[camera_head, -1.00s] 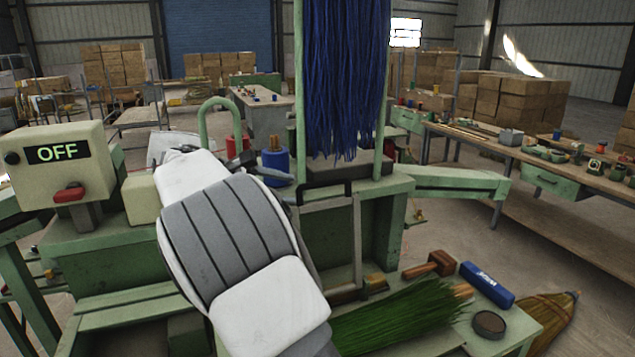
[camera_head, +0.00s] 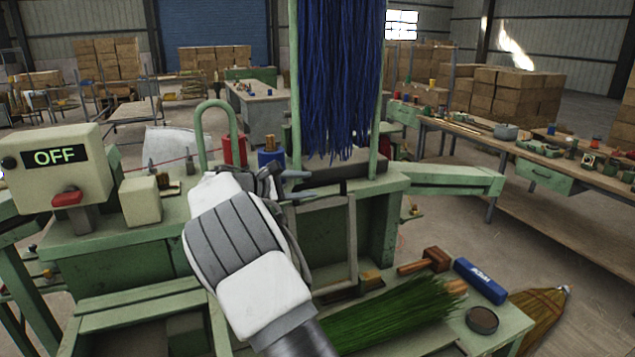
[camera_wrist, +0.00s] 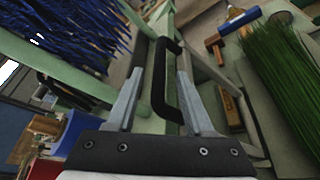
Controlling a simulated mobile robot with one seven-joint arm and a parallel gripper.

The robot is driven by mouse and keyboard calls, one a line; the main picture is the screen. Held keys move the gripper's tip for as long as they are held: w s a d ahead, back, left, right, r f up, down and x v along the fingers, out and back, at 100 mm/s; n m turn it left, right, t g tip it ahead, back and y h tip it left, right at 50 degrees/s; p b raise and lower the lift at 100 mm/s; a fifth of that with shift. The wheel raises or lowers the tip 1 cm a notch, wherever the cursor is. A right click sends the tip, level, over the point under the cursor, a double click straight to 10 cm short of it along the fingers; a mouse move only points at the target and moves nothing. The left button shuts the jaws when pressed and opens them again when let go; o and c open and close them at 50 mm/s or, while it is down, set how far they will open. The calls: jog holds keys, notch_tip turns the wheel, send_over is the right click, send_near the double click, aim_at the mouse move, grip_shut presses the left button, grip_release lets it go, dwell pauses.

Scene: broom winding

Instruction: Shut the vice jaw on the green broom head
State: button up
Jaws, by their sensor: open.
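The green broom head (camera_head: 395,315) lies flat on the low front shelf, its bristles pointing left; it also shows at the right of the wrist view (camera_wrist: 275,70). A black U-shaped handle (camera_wrist: 165,85) on a grey metal frame (camera_head: 352,240) stands left of and behind it. I cannot tell which part is the vice jaw. My gripper (camera_head: 308,183) is open at the top of this frame. In the wrist view the handle lies between my two fingers (camera_wrist: 160,76); I see no firm grip on it.
Blue bristles (camera_head: 335,80) hang in a green frame just above and behind my gripper. A control box reading OFF (camera_head: 55,165) stands at left. A wooden mallet (camera_head: 428,260), a blue box (camera_head: 480,280) and a round tin (camera_head: 482,320) lie beside the broom head.

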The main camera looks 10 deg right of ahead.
aim_at(311, 185)
jog(key=shift+x, duration=2.3)
jog(key=shift+c, duration=0.2)
grip_shut()
